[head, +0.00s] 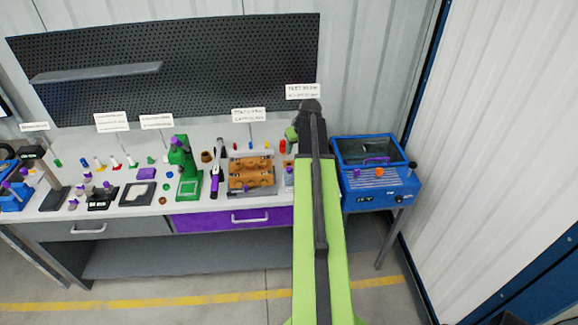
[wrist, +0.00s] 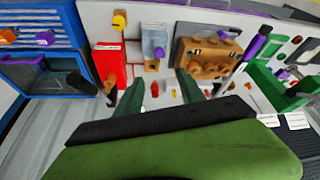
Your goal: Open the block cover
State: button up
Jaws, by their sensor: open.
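A brown-orange block (head: 250,172) with a bumpy top sits on a grey base (head: 263,190) on the bench, left of my arm. It is likely the block with the cover; I cannot make out a separate cover or whether it is raised. In the wrist view the block (wrist: 208,60) is right of centre, with dark fittings along its near edge. My gripper (wrist: 160,92) is open, its two green fingers apart with nothing held between them. The fingers point towards the bench, apart from the block. In the head view my arm mostly hides the gripper.
A blue bath (head: 376,185) stands right of the bench; it also shows in the wrist view (wrist: 45,45). A red box (wrist: 110,62) and a clear container (wrist: 155,42) stand near the block. A purple-handled tool (head: 215,180) and green press (head: 186,170) stand left of it.

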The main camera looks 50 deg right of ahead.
aim_at(289, 168)
jog(key=b+x, duration=1.5)
jog(key=x, duration=0.2)
jog(key=shift+a+f+b, duration=0.1)
jog(key=shift+f+b, duration=0.15)
jog(key=shift+b, duration=0.05)
jog(key=shift+r, duration=0.1)
grip_shut()
dwell(0.3)
